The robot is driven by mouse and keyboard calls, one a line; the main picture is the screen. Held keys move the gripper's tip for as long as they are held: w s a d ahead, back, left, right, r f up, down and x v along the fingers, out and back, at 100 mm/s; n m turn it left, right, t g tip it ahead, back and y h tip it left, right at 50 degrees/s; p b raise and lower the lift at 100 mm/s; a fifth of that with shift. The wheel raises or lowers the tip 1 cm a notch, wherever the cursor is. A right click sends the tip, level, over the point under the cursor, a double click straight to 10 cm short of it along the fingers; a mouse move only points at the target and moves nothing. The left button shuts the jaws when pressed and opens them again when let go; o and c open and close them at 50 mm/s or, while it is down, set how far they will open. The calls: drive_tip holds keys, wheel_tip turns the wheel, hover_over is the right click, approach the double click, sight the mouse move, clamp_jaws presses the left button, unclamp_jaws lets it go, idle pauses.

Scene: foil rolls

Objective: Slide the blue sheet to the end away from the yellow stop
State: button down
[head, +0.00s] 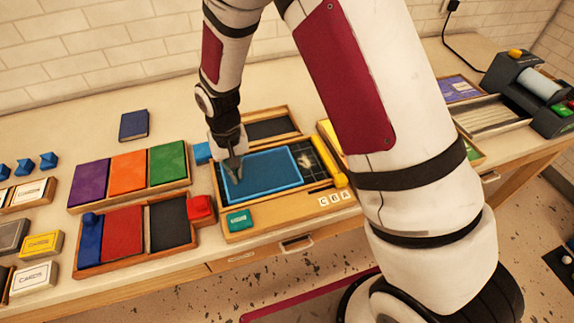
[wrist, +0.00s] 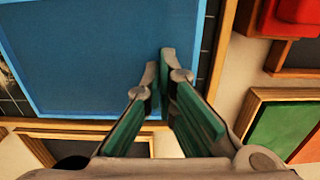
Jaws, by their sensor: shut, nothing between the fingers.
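The blue sheet (head: 262,176) is a flat rectangle with a lighter blue rim, lying in a wooden-framed tray (head: 248,204) with a dark gridded floor. It covers most of the tray, and dark grid shows at its right end. The yellow stop (head: 328,160) is a bar along the tray's right end. My gripper (head: 235,172) points down over the sheet's left part, with its fingers together and empty. In the wrist view the sheet (wrist: 90,60) fills the left, and the fingertips (wrist: 160,62) overlap its edge. I cannot tell whether they touch it.
A red block (head: 201,208) and a wooden tray with red and dark panels (head: 122,232) lie to the left. Purple, orange and green panels (head: 127,172) lie behind that. A teal block (head: 239,221) and letter tiles (head: 335,199) sit in front. A dark framed panel (head: 272,128) lies behind.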

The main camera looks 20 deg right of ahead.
drive_tip(key=shift+a, duration=0.3)
drive_tip(key=shift+a+f, duration=0.1)
drive_tip(key=shift+s+a+f, duration=0.1)
drive_tip(key=shift+a, duration=0.5)
wheel_tip(320, 180, up, 8)
drive_tip(key=p, duration=0.2)
idle(1.0)
idle(0.3)
